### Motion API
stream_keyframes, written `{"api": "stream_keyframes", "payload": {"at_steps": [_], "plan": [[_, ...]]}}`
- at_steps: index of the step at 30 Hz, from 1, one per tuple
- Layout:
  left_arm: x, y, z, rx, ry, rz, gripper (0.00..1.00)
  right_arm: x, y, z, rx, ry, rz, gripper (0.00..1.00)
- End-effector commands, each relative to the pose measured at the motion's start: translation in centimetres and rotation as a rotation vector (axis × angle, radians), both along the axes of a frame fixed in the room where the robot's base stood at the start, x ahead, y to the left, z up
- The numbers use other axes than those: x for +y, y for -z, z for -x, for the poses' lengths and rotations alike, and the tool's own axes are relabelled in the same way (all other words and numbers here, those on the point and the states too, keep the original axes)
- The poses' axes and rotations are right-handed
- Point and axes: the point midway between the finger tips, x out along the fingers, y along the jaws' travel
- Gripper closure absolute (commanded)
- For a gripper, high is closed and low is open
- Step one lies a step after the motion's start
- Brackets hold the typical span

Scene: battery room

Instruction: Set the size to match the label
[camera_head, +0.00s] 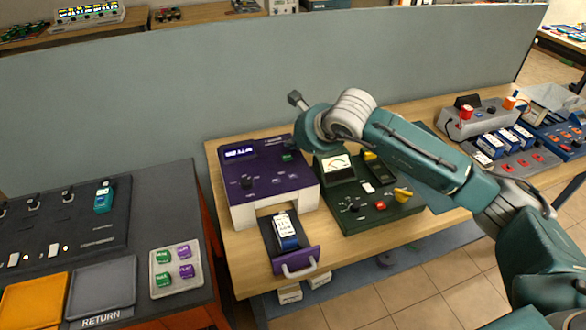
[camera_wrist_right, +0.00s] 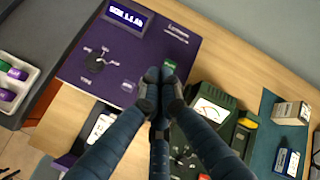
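The purple device (camera_head: 295,190) stands on the wooden bench, with a lit display (camera_head: 239,152) on its top. In the wrist view the display (camera_wrist_right: 127,16) seems to start with "SIZE"; the rest is too small to read surely. A dark knob (camera_wrist_right: 95,61) and a green button (camera_wrist_right: 169,66) are on its panel. The open drawer (camera_head: 298,262) at its front holds a blue battery with a white label (camera_head: 284,226), not readable. My right gripper (camera_wrist_right: 159,77) has its fingertips together, empty, over the panel's right part, close to the green button. Contact cannot be told. My left gripper is not in view.
A green tester (camera_head: 372,207) with a meter stands right of the purple device. A grey panel (camera_head: 250,60) rises behind the bench. On the left, a dark table carries an orange tray (camera_head: 33,303), a grey RETURN tray (camera_head: 102,289) and a holder with green and purple pieces (camera_head: 176,271).

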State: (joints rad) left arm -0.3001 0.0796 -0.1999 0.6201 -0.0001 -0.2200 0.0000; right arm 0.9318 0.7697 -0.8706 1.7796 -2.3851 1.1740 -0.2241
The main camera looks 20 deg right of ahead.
Motion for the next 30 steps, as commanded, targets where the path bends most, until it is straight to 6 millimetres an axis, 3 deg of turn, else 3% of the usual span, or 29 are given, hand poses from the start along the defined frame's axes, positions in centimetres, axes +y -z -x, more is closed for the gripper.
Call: {"api": "stream_keyframes", "payload": {"at_steps": [17,30], "plan": [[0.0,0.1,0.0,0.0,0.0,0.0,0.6,-0.1,0.6,0.0,-0.005,0.016,-0.004,1.0],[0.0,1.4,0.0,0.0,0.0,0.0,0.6,-0.1,6.1,0.0,-0.002,0.016,-0.005,1.0]]}}
